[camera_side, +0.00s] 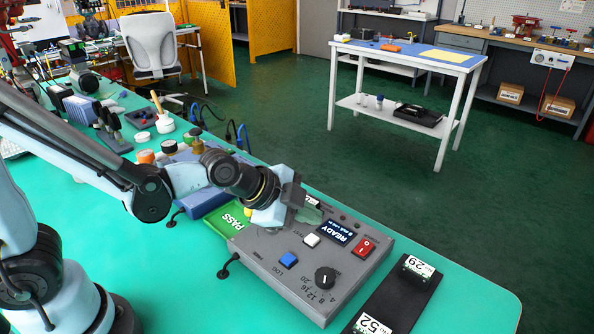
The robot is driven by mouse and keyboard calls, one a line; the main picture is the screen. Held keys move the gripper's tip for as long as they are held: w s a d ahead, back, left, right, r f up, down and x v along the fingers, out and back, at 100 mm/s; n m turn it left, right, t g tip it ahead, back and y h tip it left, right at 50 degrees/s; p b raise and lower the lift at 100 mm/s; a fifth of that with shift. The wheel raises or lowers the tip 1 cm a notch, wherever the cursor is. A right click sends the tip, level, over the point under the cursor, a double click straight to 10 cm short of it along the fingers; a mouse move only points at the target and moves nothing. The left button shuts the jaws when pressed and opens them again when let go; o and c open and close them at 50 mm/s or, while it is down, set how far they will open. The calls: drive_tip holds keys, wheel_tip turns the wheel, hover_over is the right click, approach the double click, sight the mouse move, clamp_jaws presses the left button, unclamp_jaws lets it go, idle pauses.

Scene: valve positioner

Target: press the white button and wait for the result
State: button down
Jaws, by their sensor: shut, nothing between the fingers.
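The white button (312,240) sits on the top face of a grey control box (262,262), below and left of a dark display (338,231) that reads READY. A blue button (288,259), a black dial (325,277) and a red rocker switch (364,246) are on the same face. My gripper (308,213) is over the far left part of the box, up from the white button in the picture. It is shut, with nothing seen in it. It looks apart from the button. It hides part of the box's back edge.
A green PASS tray (231,222) lies left of the box. A black strip with tags 29 and 52 (402,290) lies to its right. Jars, bottles and cables crowd the bench behind. The green bench top (190,282) is clear in front.

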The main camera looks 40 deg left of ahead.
sight(308, 240)
drive_tip(key=shift+f, duration=1.1)
idle(1.3)
drive_tip(key=shift+f, duration=0.45)
drive_tip(key=shift+f, duration=0.4)
idle(0.6)
drive_tip(key=shift+r, duration=0.85)
drive_tip(key=shift+r, duration=2.5)
